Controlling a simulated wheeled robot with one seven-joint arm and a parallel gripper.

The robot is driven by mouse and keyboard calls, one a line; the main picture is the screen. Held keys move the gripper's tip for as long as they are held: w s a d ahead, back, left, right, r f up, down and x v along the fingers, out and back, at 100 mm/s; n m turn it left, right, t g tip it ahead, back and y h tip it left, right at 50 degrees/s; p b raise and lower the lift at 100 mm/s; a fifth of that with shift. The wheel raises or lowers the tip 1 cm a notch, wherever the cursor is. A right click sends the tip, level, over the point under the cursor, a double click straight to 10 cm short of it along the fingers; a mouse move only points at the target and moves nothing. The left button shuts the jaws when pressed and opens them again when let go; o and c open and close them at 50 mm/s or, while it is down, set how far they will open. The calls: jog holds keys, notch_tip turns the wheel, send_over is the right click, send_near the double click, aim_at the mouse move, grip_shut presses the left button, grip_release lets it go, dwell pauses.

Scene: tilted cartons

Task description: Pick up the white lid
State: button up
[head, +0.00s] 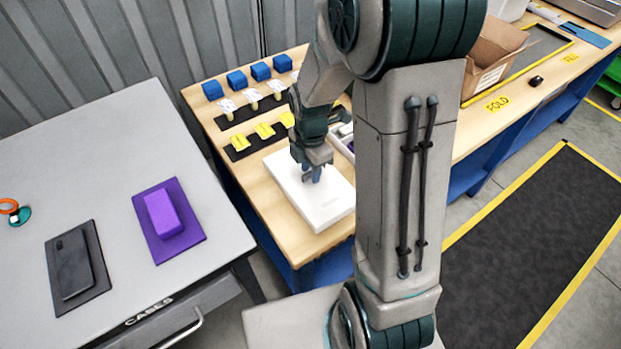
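A white flat rectangular piece (325,210), which looks like the white lid, lies on the wooden table near its front left corner. My gripper (313,176) points down over the upper middle of this white piece. Its fingertips are at or just above the white surface; I cannot tell whether they touch it. The fingers are small and partly dark in this view, so whether they are open or shut does not show clearly. My arm hides the area right of the white piece.
Yellow items (265,131), pale items (253,95) and blue blocks (237,80) stand in rows behind. A grey table at left holds a purple case (163,212) and a black case (73,264). An open carton (492,60) stands at right.

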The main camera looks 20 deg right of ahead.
grip_shut()
jog(key=shift+r, duration=0.15)
